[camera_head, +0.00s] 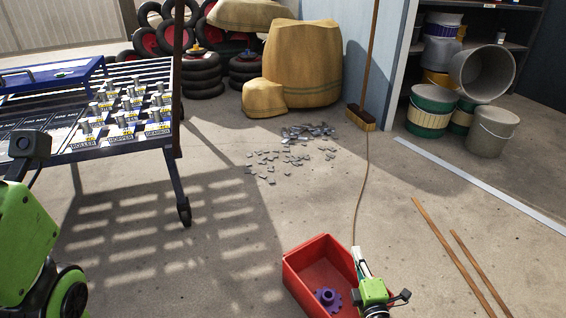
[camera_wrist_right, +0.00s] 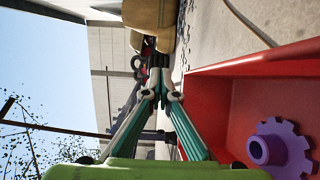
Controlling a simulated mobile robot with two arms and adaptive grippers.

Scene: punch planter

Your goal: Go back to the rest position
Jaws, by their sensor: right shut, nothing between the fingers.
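My right gripper (camera_head: 358,254) is at the bottom of the head view, over the right side of a red bin (camera_head: 305,258). In the right wrist view its fingers (camera_wrist_right: 163,88) meet at the tips, shut and empty. The bin's red wall (camera_wrist_right: 208,105) is beside the fingers in that view. A purple gear (camera_head: 328,299) lies in the bin, apart from the gripper; it also shows in the right wrist view (camera_wrist_right: 280,150). Green and black parts of my left arm show at the left edge of the head view, but its gripper does not.
A slatted cart (camera_head: 150,75) with metal parts in labelled rows stands at left. Metal pieces (camera_head: 300,140) are scattered on the floor before brown sacks (camera_head: 300,62). A broom (camera_head: 361,117), buckets (camera_head: 431,108) and two wooden strips (camera_head: 450,255) are at right.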

